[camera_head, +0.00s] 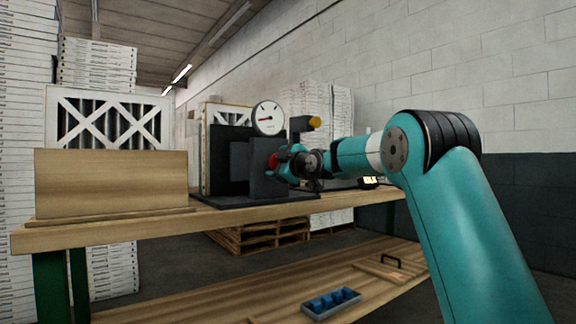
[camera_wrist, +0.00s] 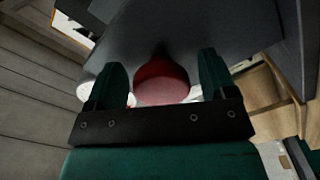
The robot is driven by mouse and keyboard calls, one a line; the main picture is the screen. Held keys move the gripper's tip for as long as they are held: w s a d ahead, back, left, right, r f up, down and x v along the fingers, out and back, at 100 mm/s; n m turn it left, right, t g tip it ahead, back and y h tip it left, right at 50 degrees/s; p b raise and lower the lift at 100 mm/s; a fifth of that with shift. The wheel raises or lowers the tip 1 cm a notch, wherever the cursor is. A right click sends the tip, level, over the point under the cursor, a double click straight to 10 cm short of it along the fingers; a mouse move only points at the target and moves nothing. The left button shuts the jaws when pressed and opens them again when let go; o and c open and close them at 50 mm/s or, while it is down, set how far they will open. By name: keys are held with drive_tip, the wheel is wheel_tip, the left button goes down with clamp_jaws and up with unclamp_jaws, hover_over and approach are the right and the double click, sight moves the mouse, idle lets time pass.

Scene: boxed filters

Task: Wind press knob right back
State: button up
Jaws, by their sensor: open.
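The press (camera_head: 235,160) is a dark grey block assembly on the wooden bench, with a round white gauge (camera_head: 268,118) on top. Its red knob (camera_head: 273,161) sits on the right side, partly hidden by my gripper in the head view. In the wrist view the red knob (camera_wrist: 161,82) lies between my two green fingers. My gripper (camera_wrist: 163,84) is open, with a finger on each side of the knob. Small gaps show between fingers and knob. The dark press plate (camera_wrist: 215,35) fills the view behind the knob.
A wooden panel (camera_head: 110,183) stands at the bench's left, with a white-framed filter (camera_head: 108,122) behind it. A yellow-ended part (camera_head: 314,123) rises right of the gauge. A blue tray (camera_head: 331,303) lies on the lower shelf. A block wall runs along the right.

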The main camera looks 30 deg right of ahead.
drive_tip(key=s, duration=1.7)
drive_tip(key=shift+s+d, duration=0.15)
drive_tip(key=shift+d, duration=0.15)
drive_tip(key=s+a+f+m+g+y, duration=0.1)
drive_tip(key=s+a+f+g+y, duration=0.25)
drive_tip(key=a+f, duration=0.55)
drive_tip(key=s+a+f+m+g+y, duration=0.15)
drive_tip(key=s+a+f+g, duration=0.35)
drive_tip(key=a, duration=0.8)
drive_tip(key=s+a+f+m+g+h, duration=0.1)
drive_tip(key=s+a+f+g, duration=0.25)
drive_tip(key=s, duration=0.35)
drive_tip(key=s+a+f+g, duration=0.2)
drive_tip(key=s+f+g, duration=0.1)
drive_tip(key=s+f, duration=0.3)
drive_tip(key=s+a+f+m+g+h, duration=0.1)
drive_tip(key=s+a+f+g, duration=0.2)
drive_tip(key=s, duration=0.5)
wheel_tip(320, 180, up, 35)
drive_tip(key=p, duration=3.4)
drive_tip(key=shift+w+f+y+p, duration=0.15)
drive_tip(key=shift+w+y+p, duration=0.15)
